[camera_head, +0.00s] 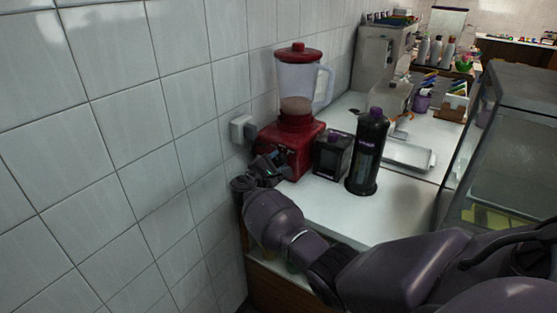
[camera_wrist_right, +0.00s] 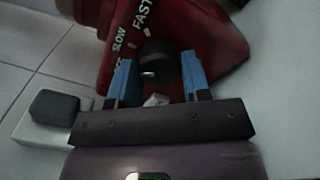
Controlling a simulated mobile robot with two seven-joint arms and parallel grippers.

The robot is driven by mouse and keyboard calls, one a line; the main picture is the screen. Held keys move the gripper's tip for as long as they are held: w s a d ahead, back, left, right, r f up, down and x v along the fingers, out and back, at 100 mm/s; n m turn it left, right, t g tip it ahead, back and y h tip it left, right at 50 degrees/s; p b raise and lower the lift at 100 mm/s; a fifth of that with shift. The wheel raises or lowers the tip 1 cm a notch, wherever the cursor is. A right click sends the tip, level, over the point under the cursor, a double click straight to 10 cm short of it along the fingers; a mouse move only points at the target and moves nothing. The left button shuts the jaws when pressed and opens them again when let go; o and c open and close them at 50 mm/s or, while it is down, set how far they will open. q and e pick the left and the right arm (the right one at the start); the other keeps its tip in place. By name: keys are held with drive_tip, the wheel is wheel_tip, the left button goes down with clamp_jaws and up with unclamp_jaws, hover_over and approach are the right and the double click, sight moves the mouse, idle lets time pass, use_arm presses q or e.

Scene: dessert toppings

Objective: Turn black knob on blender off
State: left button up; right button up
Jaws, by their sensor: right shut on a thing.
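The blender (camera_head: 299,82) has a red lid, a clear jar and a red base (camera_head: 290,140), and stands upright on the counter by the tiled wall. In the right wrist view, its red base (camera_wrist_right: 212,30) carries the words SLOW and FAST beside a black knob (camera_wrist_right: 158,58). A pale mark shows on the knob's near side. My right gripper (camera_head: 270,166) is at the front of the base. In the wrist view its blue fingers (camera_wrist_right: 158,72) are on either side of the knob, shut on it. The knob is hidden in the head view. My left gripper is not in view.
A small black box (camera_head: 332,154) and a tall dark bottle (camera_head: 367,152) stand close to the blender's right. A white wall outlet (camera_head: 241,129) is behind left. A glass case (camera_head: 510,150) bounds the right. The white counter (camera_head: 335,205) is bare in front.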

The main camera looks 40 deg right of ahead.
drive_tip(key=shift+r+n, duration=0.1)
drive_tip(key=shift+n, duration=0.4)
drive_tip(key=shift+n+p, duration=0.4)
drive_tip(key=shift+p, duration=0.05)
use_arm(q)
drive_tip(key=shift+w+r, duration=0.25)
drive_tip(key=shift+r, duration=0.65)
use_arm(e)
drive_tip(key=shift+f, duration=0.2)
drive_tip(key=o, duration=0.9)
drive_tip(key=shift+o, duration=0.2)
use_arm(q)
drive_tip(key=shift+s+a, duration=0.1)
use_arm(e)
drive_tip(key=shift+a, duration=0.15)
